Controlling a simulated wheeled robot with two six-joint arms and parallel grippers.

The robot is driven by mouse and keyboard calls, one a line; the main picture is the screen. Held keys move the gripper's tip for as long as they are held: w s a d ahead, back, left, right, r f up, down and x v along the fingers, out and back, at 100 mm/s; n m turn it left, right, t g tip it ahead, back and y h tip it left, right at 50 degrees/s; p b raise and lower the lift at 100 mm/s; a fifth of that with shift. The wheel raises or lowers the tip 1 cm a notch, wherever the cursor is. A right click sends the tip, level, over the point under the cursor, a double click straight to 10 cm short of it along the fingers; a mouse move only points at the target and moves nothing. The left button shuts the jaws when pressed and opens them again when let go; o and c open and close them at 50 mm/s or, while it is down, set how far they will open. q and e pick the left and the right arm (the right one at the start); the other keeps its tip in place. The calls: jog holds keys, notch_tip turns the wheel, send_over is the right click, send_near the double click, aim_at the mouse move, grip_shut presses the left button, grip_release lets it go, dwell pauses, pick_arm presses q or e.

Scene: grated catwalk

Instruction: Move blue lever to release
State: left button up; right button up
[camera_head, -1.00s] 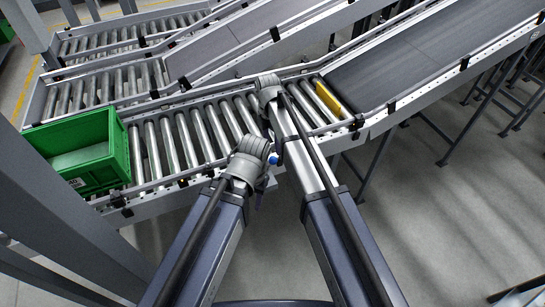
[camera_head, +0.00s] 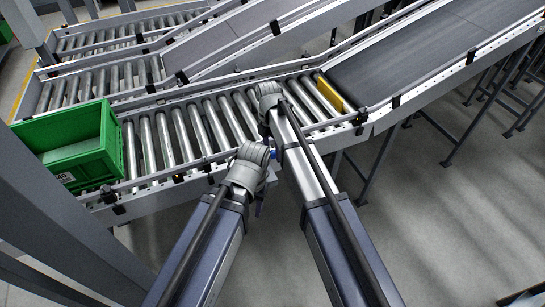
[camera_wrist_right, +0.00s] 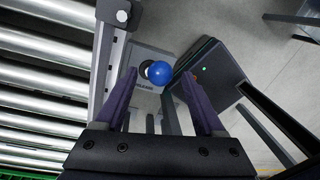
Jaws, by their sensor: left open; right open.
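The blue lever's round knob (camera_wrist_right: 161,81) sits between the fingers of my right gripper (camera_wrist_right: 158,76) in the right wrist view. The fingers stand apart on either side of it, with gaps, so it is not gripped. A pale plate (camera_wrist_right: 146,64) with lettering, partly hidden, lies behind the knob. In the head view only a bit of the blue knob (camera_head: 274,154) shows between my two arms, at the conveyor's near side. My right gripper is mostly hidden by its own arm there. My left gripper (camera_head: 262,187) is lower, near the knob and apart from it; its fingers are barely visible.
A green crate (camera_head: 105,155) sits on the left part of the roller conveyor (camera_head: 160,140). A yellow bar (camera_head: 329,95) crosses the rollers before the dark belt (camera_head: 420,60). A dark body with a green light (camera_wrist_right: 207,70) is close right of the knob. Grey floor (camera_head: 430,220) is open at right.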

jog(key=shift+f, duration=0.5)
jog(key=shift+r, duration=0.1)
jog(key=shift+c, duration=0.4)
grip_shut()
